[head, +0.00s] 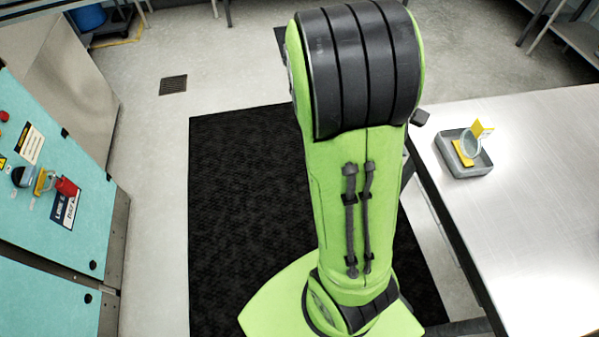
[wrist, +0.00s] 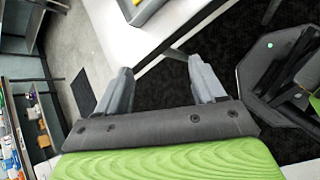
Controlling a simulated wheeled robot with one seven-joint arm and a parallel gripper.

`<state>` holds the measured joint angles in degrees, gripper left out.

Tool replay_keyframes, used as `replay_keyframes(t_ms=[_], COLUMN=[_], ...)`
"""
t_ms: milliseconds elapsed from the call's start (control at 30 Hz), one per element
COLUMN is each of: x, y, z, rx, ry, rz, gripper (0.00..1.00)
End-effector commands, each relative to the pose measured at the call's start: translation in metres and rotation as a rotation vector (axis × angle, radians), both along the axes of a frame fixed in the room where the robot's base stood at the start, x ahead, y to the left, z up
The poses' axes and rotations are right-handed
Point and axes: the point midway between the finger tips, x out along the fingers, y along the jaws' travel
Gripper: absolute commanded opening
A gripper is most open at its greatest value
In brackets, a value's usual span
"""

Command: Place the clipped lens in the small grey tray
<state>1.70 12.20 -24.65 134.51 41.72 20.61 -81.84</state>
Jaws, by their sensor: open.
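The small grey tray (head: 480,170) sits on the metal table at the right in the head view. The clipped lens, a clear round lens (head: 470,146) with a yellow clip (head: 483,129), stands tilted inside the tray. More yellow shows at the lens's left side. In the wrist view, part of the tray (wrist: 146,13) shows at the top edge, with a bit of yellow. My gripper (wrist: 163,82) is open and empty, its two grey fingers apart and clear of the tray. In the head view my arm hides most of the gripper.
The metal table (head: 545,190) has wide bare room around the tray. A teal cabinet (head: 60,215) with a red part (head: 67,187) and knobs stands at the left. A black mat (head: 240,220) covers the floor between.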

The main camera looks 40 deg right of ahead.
Motion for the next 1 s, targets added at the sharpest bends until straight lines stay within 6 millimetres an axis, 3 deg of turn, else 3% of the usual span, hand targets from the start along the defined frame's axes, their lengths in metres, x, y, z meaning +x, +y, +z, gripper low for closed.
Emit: replay_keyframes(t_ms=[100, 200, 300, 400, 533, 800, 1000], x=[0.030, 0.039, 0.026, 0.004, -0.013, -0.014, -0.014], y=[0.076, 0.149, 0.215, 0.258, 0.281, 0.282, 0.282], z=[0.009, 0.033, 0.059, 0.073, 0.078, 0.080, 0.116], rx=[0.222, 0.437, 0.623, 0.734, 0.784, 0.787, 0.787], ry=[-0.415, -0.672, -0.821, -0.885, -0.909, -0.910, -0.911], rz=[-0.122, -0.232, -0.325, -0.390, -0.432, -0.441, -0.441], gripper=[0.69, 0.69, 0.69, 0.69, 0.69, 0.69, 0.69])
